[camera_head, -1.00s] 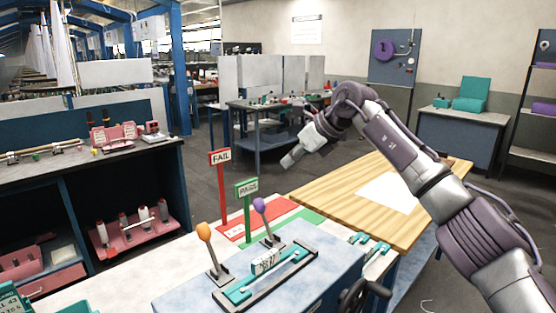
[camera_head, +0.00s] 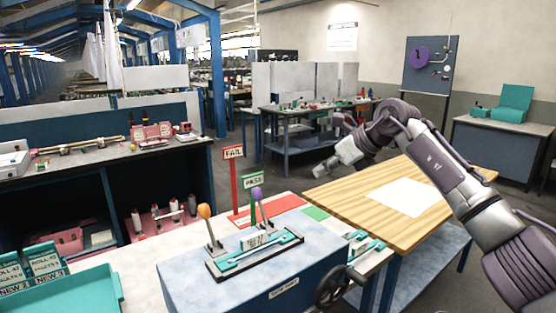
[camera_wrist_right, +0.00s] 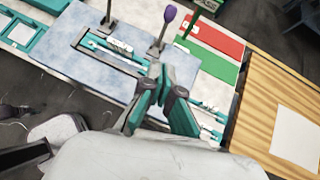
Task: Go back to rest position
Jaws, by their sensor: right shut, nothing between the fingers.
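My left gripper is not in either view.
An orange-knobbed lever (camera_head: 204,212) and a purple-knobbed lever (camera_head: 257,194) stand up from the block. Red FAIL (camera_head: 233,153) and green PASS (camera_head: 254,182) signs rise behind. The wooden table (camera_head: 340,193) carries a white sheet (camera_head: 402,199). A black handwheel (camera_head: 335,287) juts from the block's side.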

